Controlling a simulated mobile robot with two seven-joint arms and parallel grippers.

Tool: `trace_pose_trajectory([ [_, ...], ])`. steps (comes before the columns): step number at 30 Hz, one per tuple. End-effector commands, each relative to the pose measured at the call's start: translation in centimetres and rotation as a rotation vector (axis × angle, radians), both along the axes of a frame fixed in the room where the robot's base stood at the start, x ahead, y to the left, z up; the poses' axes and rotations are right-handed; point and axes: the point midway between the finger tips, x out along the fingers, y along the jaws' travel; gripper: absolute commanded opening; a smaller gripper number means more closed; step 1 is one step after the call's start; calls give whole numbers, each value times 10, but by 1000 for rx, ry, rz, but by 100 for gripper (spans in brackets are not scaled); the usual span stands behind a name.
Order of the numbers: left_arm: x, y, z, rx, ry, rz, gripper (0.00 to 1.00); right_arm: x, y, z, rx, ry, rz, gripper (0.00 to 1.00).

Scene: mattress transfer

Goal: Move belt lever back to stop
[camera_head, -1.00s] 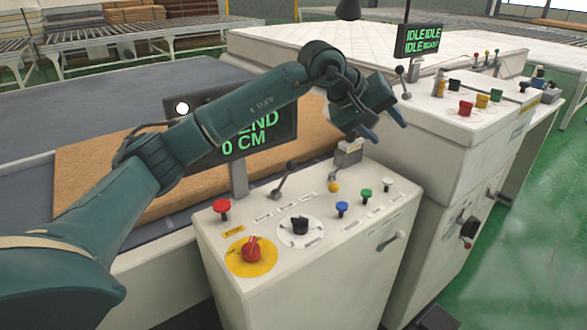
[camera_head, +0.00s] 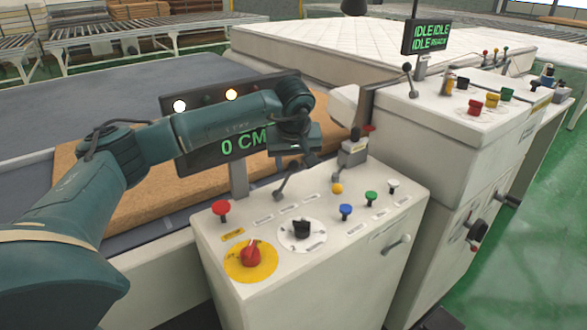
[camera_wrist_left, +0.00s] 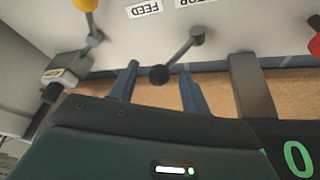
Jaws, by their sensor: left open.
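A small lever (camera_head: 285,183) with a grey stem and dark ball knob stands on the white console (camera_head: 310,270), near its back left edge. I cannot read a label that marks it as the belt lever. My left gripper (camera_head: 293,160) is at its knob, fingers pointing down. In the left wrist view, the lever's dark ball (camera_wrist_left: 160,74) lies between the two open blue fingers (camera_wrist_left: 158,80), with a visible gap on both sides. Its stem (camera_wrist_left: 180,52) runs up to the right, near a label reading FEED. My right gripper is out of view.
A second lever unit (camera_head: 352,152) stands close to the right of my left gripper. Red, blue, green and white buttons and two dials sit on the console. A display (camera_head: 240,145) reading 0 CM stands behind, partly hidden by my arm.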

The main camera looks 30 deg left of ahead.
Motion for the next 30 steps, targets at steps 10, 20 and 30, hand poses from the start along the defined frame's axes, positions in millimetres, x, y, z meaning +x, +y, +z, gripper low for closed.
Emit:
trace_pose_trajectory([
  [10,11,7,-32,0,0,0,47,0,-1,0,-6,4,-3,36],
  [20,12,7,-33,-1,-1,0,42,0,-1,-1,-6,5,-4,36],
  [30,12,7,-32,-1,-2,-1,14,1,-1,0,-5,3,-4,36],
])
